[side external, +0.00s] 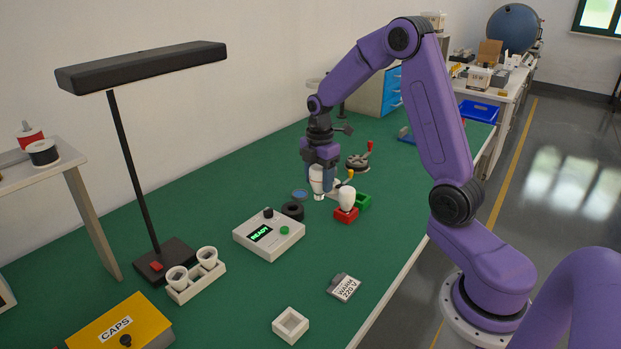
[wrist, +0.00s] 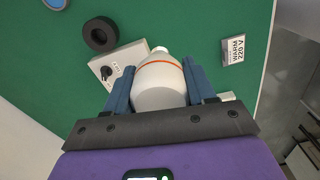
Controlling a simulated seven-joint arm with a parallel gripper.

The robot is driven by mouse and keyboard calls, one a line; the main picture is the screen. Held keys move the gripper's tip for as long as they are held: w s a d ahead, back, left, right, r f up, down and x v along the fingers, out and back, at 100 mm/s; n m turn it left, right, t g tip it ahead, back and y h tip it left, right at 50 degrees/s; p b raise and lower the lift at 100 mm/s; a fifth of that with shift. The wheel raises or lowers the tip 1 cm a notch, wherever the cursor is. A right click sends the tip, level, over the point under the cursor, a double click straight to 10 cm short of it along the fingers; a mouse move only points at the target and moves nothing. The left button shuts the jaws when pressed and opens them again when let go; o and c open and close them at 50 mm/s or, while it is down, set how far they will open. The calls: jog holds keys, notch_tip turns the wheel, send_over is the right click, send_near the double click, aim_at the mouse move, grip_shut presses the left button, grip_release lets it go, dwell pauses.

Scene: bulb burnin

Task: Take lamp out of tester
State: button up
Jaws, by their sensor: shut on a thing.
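My gripper (wrist: 160,85) is shut on a white lamp (wrist: 160,88) with an orange band. In the side view the lamp (side external: 317,178) hangs below my gripper with its narrow end down. It appears clear of the tester, though its exact height is hard to judge. The tester may be the pale box (side external: 268,237) with a lit READY display, a black knob and a green button; in the wrist view this box (wrist: 103,67) is partly hidden behind the lamp. A second white lamp (side external: 346,199) stands on a red block (side external: 345,216), just right of my gripper.
A black ring (side external: 293,210) and blue disc (side external: 300,194) lie nearby. A green block (side external: 363,201) and a lever device (side external: 358,161) are behind the red block.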

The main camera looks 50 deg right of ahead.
aim_at(321, 169)
jog(key=shift+s+a+r, duration=0.1)
jog(key=shift+s+r, duration=0.2)
jog(key=shift+s, duration=0.1)
jog(key=shift+r, duration=2.15)
